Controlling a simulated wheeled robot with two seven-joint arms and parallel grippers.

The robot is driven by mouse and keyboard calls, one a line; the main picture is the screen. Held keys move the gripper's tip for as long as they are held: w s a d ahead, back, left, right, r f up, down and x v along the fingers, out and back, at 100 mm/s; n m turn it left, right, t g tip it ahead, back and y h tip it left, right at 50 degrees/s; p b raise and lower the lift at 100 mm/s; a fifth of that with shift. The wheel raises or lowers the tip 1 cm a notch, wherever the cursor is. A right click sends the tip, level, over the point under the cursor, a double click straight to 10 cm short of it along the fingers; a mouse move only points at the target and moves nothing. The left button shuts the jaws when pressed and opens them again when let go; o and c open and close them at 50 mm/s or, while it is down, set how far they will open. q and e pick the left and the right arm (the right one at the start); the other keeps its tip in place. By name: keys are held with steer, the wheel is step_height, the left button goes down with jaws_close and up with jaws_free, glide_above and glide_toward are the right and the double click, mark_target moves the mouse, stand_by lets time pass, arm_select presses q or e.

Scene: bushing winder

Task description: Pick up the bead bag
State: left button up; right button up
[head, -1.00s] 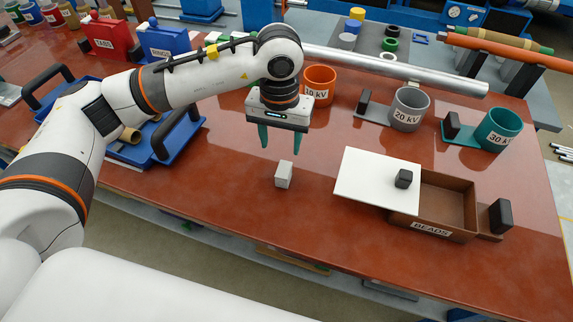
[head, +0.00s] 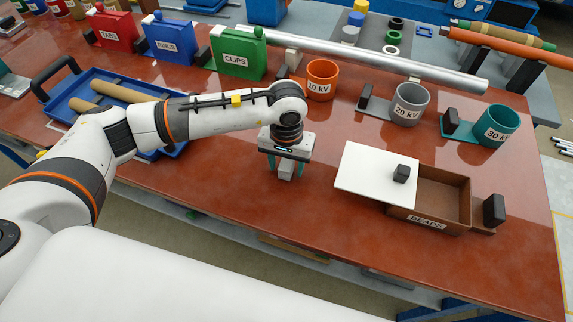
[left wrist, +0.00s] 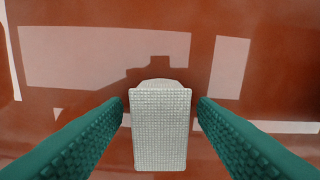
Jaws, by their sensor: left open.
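The bead bag is a small pale grey-white block with a woven texture. In the head view the bead bag (head: 285,171) stands on the red-brown table, partly hidden by my left gripper (head: 284,168). The gripper is right above it and points down. In the left wrist view the bag (left wrist: 160,128) is between the two green fingers of my open left gripper (left wrist: 160,112), with a gap showing on each side. My right gripper is not in view.
The brown BEADS box (head: 425,223) is to the right, its white lid (head: 372,180) partly over it. A blue tray (head: 95,78) is at left. The table front is clear.

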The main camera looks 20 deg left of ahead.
arm_select(q)
steer(key=c, duration=1)
